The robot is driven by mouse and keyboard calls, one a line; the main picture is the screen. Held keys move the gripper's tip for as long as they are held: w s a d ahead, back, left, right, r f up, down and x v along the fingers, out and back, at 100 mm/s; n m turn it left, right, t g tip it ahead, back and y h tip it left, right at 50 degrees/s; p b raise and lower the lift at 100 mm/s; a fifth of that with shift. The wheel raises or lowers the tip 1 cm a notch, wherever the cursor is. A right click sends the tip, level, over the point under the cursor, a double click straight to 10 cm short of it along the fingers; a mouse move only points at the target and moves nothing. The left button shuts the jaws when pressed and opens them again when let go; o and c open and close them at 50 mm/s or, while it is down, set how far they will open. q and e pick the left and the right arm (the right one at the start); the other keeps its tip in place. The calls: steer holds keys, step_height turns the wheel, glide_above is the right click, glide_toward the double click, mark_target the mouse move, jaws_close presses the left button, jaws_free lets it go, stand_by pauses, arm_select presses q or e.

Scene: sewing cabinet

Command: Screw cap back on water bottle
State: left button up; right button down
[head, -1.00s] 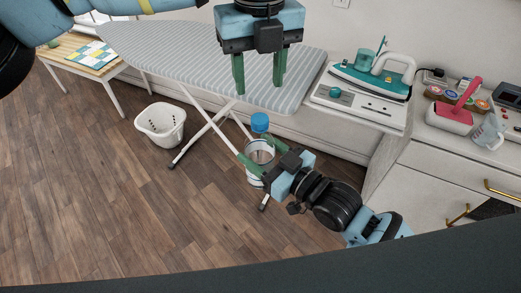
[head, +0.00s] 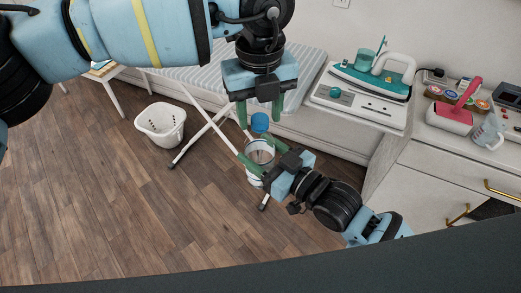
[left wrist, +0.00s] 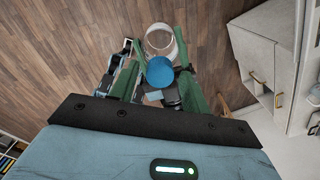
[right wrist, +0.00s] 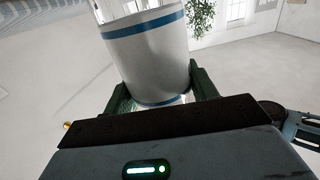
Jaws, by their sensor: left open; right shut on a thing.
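The water bottle (head: 260,150) is clear at the top, with a white label and blue bands. My right gripper (head: 257,165) is shut around its body and holds it up in front of the ironing board. The label fills the space between the fingers in the right wrist view (right wrist: 150,55). The blue cap (head: 260,122) sits at the top of the bottle; whether its thread is engaged cannot be seen. My left gripper (head: 260,112) is open, pointing down over the cap. In the left wrist view the cap (left wrist: 160,72) lies between the two fingers, with gaps at the sides.
A striped ironing board (head: 185,77) stands behind the grippers, its white legs near the bottle. A white basket (head: 161,123) is on the floor to the left. An iron (head: 370,80) rests at the right, near a cabinet (head: 440,165).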

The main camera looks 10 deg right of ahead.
arm_select(q)
steer(key=c, duration=1)
steer(key=m, duration=0.6)
steer(key=shift+m, duration=0.4)
steer(key=m, duration=2.1)
steer(key=o, duration=1.1)
steer(key=shift+c, duration=0.2)
